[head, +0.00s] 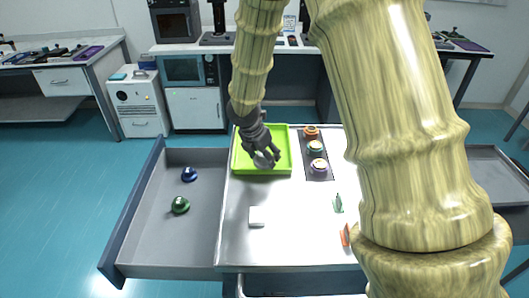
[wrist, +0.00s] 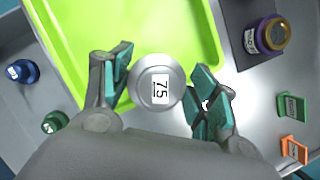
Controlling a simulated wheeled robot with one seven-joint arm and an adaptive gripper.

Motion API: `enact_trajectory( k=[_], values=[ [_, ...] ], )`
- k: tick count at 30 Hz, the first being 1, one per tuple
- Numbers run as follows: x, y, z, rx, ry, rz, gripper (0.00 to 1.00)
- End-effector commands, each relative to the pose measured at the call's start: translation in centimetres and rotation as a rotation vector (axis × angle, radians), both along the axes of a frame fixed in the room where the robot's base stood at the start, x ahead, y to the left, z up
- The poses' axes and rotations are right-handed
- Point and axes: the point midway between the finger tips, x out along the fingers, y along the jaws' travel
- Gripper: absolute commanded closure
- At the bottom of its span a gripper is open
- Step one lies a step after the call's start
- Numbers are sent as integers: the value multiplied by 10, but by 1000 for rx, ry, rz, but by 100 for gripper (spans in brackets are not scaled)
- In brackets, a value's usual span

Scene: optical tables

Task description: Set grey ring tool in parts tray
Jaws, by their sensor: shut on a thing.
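My gripper (head: 266,161) is over the front part of the bright green parts tray (head: 281,127) in the head view. It is shut on the grey ring tool (wrist: 156,84), a round grey piece with a white label reading 75. In the wrist view the grey ring tool sits between the two teal finger pads of my gripper (wrist: 156,87). The green parts tray (wrist: 193,22) lies beyond it and its floor looks empty. I cannot tell whether the grey ring tool touches the tray floor.
A dark strip right of the tray holds several ring pieces, such as a purple one (head: 318,166). An open drawer at left holds a blue piece (head: 189,174) and a green piece (head: 180,205). A white block (head: 257,216), green tag (head: 338,203) and orange tag (head: 346,235) stand in front.

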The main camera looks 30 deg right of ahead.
Motion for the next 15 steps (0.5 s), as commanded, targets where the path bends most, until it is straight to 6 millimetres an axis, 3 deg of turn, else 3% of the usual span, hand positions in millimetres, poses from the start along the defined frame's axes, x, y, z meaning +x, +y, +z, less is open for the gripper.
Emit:
enact_trajectory(
  k=[6,15],
  values=[
    [24,-17,-2,1,0,0,66],
    [35,-25,-8,-1,3,1,66]
  ],
)
